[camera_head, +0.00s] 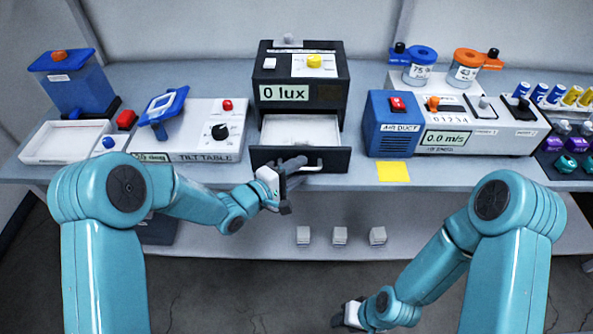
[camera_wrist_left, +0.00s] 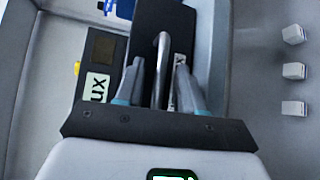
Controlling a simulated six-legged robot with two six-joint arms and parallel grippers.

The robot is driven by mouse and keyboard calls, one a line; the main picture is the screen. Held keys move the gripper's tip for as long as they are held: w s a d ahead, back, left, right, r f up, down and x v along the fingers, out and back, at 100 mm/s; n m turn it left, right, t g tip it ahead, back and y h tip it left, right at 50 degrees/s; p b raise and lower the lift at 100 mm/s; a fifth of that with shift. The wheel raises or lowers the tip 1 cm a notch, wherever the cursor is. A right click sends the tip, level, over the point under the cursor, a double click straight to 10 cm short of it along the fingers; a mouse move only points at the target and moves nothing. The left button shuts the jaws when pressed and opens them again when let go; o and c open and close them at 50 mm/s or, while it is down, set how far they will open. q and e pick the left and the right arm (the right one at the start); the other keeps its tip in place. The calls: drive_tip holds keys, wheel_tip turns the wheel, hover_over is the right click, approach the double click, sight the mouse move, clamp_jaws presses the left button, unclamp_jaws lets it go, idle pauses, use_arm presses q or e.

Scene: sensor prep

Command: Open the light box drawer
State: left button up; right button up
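The light box (camera_head: 301,80) stands at the back middle of the bench, a black box with a "0 lux" display. Its drawer (camera_head: 335,158) is pulled out, showing a pale, empty-looking inside behind a black front. My left gripper (camera_head: 290,178) is at the left part of the drawer's front. In the left wrist view the metal handle (camera_wrist_left: 161,65) stands between the two fingers (camera_wrist_left: 158,80), with a small gap visible on each side, so the gripper looks open around it. My right gripper (camera_head: 346,315) is low at the bottom middle, far from the drawer; its fingers are hard to see.
The tilt table (camera_head: 205,140) is left of the drawer; the blue air duct (camera_head: 391,125) is close on its right. A yellow note (camera_head: 393,172) lies at the bench's front edge. Several small white blocks, one here (camera_head: 340,236), sit below the bench top.

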use_arm(q)
drive_tip(key=shift+a, duration=0.1)
drive_tip(key=b+v, duration=0.1)
drive_tip(key=v, duration=1.5)
drive_tip(key=shift+b, duration=0.4)
drive_tip(key=shift+s, duration=0.1)
drive_tip(key=s+d+f+n+g+y, duration=0.1)
drive_tip(key=s+d+f+g+y, duration=0.15)
drive_tip(key=f, duration=0.55)
drive_tip(key=s+d+f+g+y, duration=0.1)
drive_tip(key=s+f, duration=0.2)
drive_tip(key=f, duration=0.5)
drive_tip(key=s+a+f+m+g+y, duration=0.3)
drive_tip(key=s+f+m+g, duration=0.4)
drive_tip(key=s, duration=0.6)
wheel_tip(320, 180, down, 3)
drive_tip(key=m+y, duration=0.1)
drive_tip(key=m, duration=0.1)
drive_tip(key=shift+s+m, duration=0.3)
drive_tip(key=shift+w+g, duration=0.15)
drive_tip(key=shift+g, duration=0.1)
